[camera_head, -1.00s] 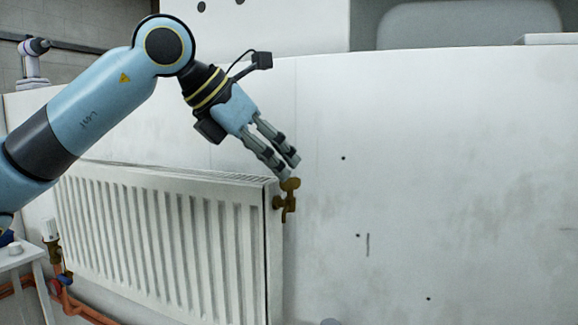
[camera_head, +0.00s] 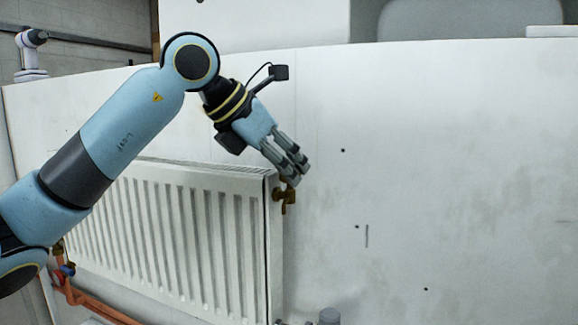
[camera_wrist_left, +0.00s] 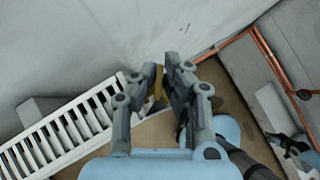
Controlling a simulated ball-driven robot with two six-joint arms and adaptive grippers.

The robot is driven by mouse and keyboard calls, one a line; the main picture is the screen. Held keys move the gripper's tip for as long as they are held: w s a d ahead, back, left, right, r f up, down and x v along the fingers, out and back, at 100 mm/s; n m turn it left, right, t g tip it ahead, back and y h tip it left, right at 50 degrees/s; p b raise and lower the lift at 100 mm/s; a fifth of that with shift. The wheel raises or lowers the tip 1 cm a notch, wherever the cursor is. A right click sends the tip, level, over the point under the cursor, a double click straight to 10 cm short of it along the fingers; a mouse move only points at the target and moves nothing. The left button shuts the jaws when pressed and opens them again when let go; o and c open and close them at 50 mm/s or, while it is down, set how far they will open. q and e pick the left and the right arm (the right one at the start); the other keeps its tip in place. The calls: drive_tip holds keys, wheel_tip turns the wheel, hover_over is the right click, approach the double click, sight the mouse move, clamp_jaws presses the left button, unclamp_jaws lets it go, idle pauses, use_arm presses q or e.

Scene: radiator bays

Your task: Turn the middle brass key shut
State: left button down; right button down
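A brass key (camera_head: 287,195) sits on the upper right end of a white ribbed radiator (camera_head: 190,235). My left gripper (camera_head: 301,178) reaches down to it from the upper left, and its fingertips cover the key's top in the head view. In the left wrist view the brass key (camera_wrist_left: 157,84) shows between the two fingers of my left gripper (camera_wrist_left: 158,76). The fingers stand a little apart; whether they touch the key is unclear. What looks like my right gripper (camera_wrist_left: 289,146) shows small at the right of the left wrist view, its fingers unclear.
A pale wall panel (camera_head: 450,180) stands behind the radiator, with free room to the right of the key. Copper pipes (camera_head: 95,303) run low at the left and also show in the left wrist view (camera_wrist_left: 272,60). A grey rounded part (camera_head: 329,316) shows at the bottom edge.

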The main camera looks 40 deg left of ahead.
use_arm(q)
drive_tip(key=shift+a, duration=0.1)
drive_tip(key=shift+w+m+g+h+b, duration=0.1)
drive_tip(key=shift+m+g+h+b, duration=0.3)
drive_tip(key=shift+m+h+b, duration=0.45)
drive_tip(key=m+g+h+b, duration=0.1)
drive_tip(key=m, duration=0.2)
drive_tip(key=shift+b, duration=0.3)
drive_tip(key=m+g+h, duration=0.2)
drive_tip(key=m, duration=0.1)
drive_tip(key=shift+r+m, duration=0.15)
drive_tip(key=shift+m, duration=0.1)
drive_tip(key=shift+m+g+h+b, duration=0.45)
drive_tip(key=shift+m+g, duration=0.75)
drive_tip(key=shift+m, duration=0.3)
drive_tip(key=shift+a, duration=0.1)
drive_tip(key=c, duration=1.5)
unclamp_jaws()
drive_tip(key=shift+o, duration=0.2)
